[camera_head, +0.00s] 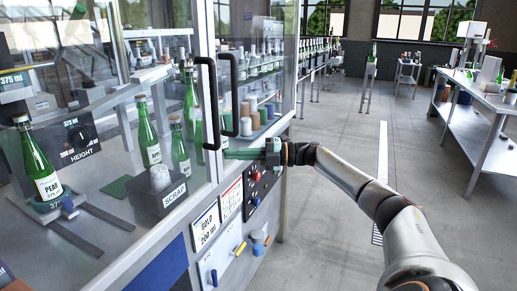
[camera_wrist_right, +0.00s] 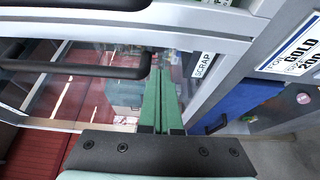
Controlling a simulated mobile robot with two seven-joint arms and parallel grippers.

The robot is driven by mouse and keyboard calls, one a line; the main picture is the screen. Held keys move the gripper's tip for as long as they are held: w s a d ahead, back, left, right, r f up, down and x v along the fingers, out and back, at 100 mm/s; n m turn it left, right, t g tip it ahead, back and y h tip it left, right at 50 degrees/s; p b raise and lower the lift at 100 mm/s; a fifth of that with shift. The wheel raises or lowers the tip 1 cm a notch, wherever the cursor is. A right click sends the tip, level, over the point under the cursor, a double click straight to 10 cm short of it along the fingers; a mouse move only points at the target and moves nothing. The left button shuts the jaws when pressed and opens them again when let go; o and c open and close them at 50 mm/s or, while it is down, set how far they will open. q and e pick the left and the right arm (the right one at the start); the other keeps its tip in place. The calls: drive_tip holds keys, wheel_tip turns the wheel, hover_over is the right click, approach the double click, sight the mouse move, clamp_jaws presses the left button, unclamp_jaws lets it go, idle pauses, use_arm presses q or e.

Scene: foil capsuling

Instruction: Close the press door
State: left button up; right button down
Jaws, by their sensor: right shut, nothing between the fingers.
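The press has framed glass doors (camera_head: 265,75) with two upright black bar handles side by side, a left handle (camera_head: 210,110) and a right handle (camera_head: 234,95). I cannot tell how far the doors stand from fully shut. My right gripper (camera_head: 228,154) is shut and empty, its green fingers pointing left by the lower ends of the handles. In the right wrist view the closed fingers (camera_wrist_right: 158,75) lie close to a black handle (camera_wrist_right: 75,70); contact is unclear. My left gripper is out of view.
Behind the glass are green bottles (camera_head: 148,135) and a scrap bin (camera_head: 160,190). A control panel with buttons (camera_head: 255,188) and a GOLD label (camera_head: 206,226) sits below the gripper. The floor (camera_head: 335,130) to the right is clear; a metal table (camera_head: 480,115) stands farther right.

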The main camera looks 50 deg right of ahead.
use_arm(q)
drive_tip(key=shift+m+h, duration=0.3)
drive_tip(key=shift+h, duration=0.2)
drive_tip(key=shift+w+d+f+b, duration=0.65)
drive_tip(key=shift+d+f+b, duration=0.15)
drive_tip(key=shift+b, duration=0.75)
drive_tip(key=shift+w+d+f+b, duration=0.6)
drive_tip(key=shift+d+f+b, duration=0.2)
drive_tip(key=shift+b, duration=0.75)
use_arm(e)
drive_tip(key=d, duration=0.7)
drive_tip(key=shift+w+d+f, duration=0.15)
drive_tip(key=shift+d, duration=0.05)
